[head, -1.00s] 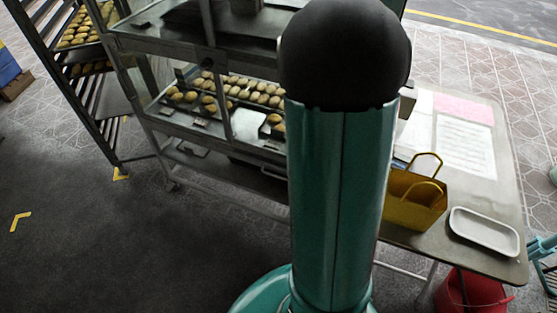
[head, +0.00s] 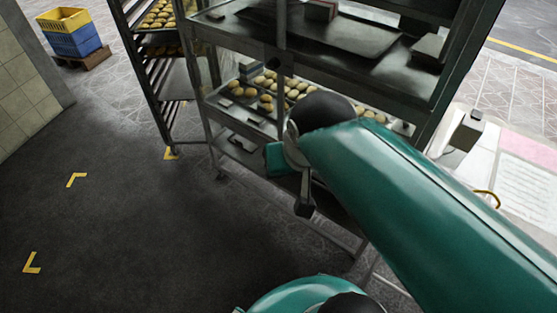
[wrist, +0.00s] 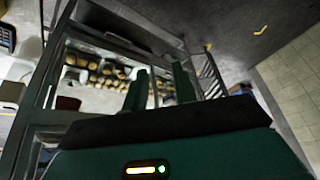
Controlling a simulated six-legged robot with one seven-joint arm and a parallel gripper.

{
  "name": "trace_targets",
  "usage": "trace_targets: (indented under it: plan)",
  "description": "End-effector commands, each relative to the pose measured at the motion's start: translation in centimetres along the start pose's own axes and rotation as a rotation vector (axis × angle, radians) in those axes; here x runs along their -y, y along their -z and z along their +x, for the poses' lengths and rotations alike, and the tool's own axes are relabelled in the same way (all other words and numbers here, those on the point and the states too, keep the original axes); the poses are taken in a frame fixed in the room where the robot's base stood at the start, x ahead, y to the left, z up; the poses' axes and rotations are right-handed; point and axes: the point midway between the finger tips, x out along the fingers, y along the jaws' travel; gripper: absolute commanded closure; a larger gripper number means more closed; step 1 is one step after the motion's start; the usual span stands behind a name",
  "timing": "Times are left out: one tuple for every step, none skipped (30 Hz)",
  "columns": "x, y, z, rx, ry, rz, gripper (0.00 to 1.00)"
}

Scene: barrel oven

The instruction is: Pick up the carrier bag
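The carrier bag is mostly hidden behind my teal arm in the head view. Only a thin yellow handle (head: 487,194) shows past the arm's right edge, over the table (head: 480,165). I cannot make out the bag in the wrist view. My gripper (wrist: 161,70) shows in the wrist view with its two teal fingers apart and nothing between them. It points towards the metal rack with bread rolls, well away from the bag's handle. In the head view I cannot make out the fingers.
A metal rack (head: 277,60) with trays of bread rolls (head: 268,88) stands close beyond my arm. A slimmer rack (head: 165,85) is to its left. Yellow and blue crates (head: 70,35) stand at the far left. The dark floor (head: 130,210) at left is clear.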

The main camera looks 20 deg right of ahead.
Motion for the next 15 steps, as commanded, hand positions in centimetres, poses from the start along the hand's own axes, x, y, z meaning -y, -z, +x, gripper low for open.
trace_targets:
  plan:
    - [0.9, -0.2, -0.7, -0.027, 0.02, -0.069, 0.72]
    - [1.3, -0.3, -0.9, -0.036, 0.029, -0.103, 0.72]
    - [1.7, -0.4, -1.1, -0.046, 0.037, -0.137, 0.72]
    - [1.8, -0.5, -1.2, -0.051, 0.041, -0.155, 0.72]
    - [1.9, -0.5, -1.3, -0.054, 0.043, -0.167, 0.72]
    - [2.0, -0.5, -1.3, -0.055, 0.045, -0.174, 0.68]
    - [2.0, -0.5, -1.3, -0.055, 0.045, -0.177, 0.68]
    - [2.0, -0.5, -1.3, -0.055, 0.045, -0.177, 0.68]
    - [2.0, -0.5, -1.3, -0.054, 0.044, -0.175, 0.68]
    - [2.0, -0.5, -1.3, -0.054, 0.044, -0.175, 0.68]
    - [2.0, -0.5, -1.3, -0.054, 0.044, -0.175, 0.68]
    - [2.0, -0.5, -1.3, -0.054, 0.044, -0.174, 0.68]
    - [2.0, -0.5, -1.3, -0.054, 0.044, -0.174, 0.68]
    - [2.0, -0.5, -1.3, -0.054, 0.043, -0.173, 0.68]
    - [2.0, -0.5, -1.3, -0.054, 0.043, -0.173, 0.68]
